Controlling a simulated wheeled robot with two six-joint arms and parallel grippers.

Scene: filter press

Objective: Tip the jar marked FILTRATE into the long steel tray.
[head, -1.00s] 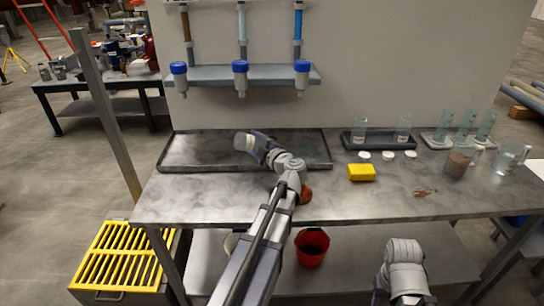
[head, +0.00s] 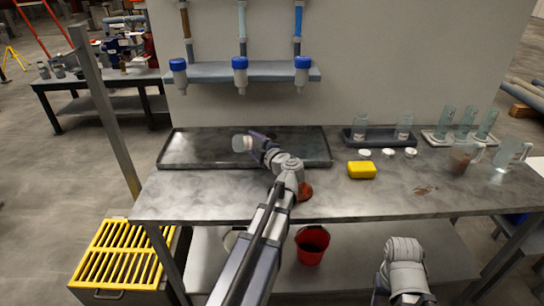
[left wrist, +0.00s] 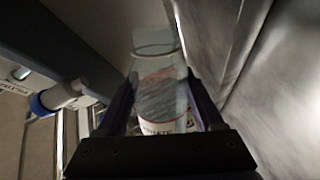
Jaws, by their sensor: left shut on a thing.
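The long steel tray (head: 195,150) lies along the back left of the bench. My left gripper (head: 257,144) is over the tray and shut on a clear jar (head: 241,144). The jar looks tipped onto its side, its far end pointing left in the head view. In the left wrist view the jar (left wrist: 158,85) sits between the fingers. Its white label (left wrist: 158,127) is partly hidden by the gripper, and the letters that show fit the end of FILTRATE. I cannot tell whether liquid is in it or running out. My right gripper is out of view.
Beakers (head: 464,158) stand further right. A shelf with blue-capped bottles (head: 240,76) hangs above the tray.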

